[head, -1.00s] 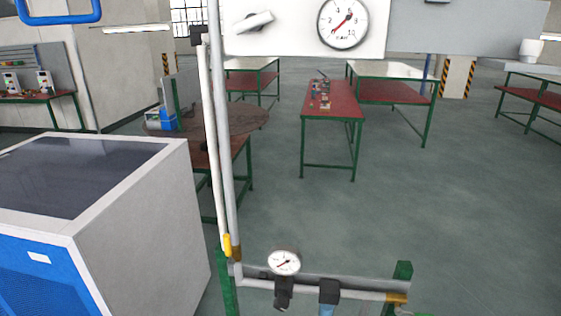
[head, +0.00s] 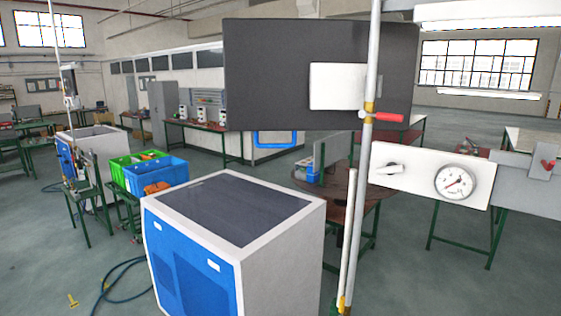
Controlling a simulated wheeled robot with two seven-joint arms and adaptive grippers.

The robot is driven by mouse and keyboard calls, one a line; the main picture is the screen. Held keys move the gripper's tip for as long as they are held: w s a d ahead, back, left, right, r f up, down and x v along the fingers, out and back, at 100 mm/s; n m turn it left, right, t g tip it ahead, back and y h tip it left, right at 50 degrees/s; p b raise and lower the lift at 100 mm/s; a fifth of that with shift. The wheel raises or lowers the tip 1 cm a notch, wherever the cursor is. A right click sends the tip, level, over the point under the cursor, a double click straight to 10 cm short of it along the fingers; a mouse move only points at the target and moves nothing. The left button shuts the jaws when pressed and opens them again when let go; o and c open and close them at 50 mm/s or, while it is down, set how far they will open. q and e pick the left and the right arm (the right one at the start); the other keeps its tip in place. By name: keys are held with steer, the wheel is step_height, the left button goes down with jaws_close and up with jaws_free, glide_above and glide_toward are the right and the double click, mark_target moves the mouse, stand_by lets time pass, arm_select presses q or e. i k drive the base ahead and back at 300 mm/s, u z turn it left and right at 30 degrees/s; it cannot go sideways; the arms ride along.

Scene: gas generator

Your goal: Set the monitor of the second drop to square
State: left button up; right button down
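A small grey panel with a red heart (head: 545,165) is at the right edge in the head view, on a grey board. To its left a white panel carries a round gauge (head: 455,182) and a grey rotary knob (head: 393,169). A vertical pipe (head: 371,130) with a red-handled valve (head: 386,117) passes at the white panel's left end. A large dark board (head: 262,75) with a blank white plate (head: 335,86) stands behind the pipe. I see no square symbol. I cannot tell which drop this is. Neither gripper is in view.
A blue and white machine (head: 230,240) stands in front, left of the pipe. Blue (head: 155,175) and green (head: 122,168) crates are farther left, with another pipe stand (head: 70,110) beyond. A dark hose (head: 115,280) lies on the floor. Open floor shows at lower left and lower right.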

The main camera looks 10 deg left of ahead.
mark_target(293, 75)
steer(key=u, duration=0.75)
steer(key=i, duration=0.85)
steer(key=z, duration=0.25)
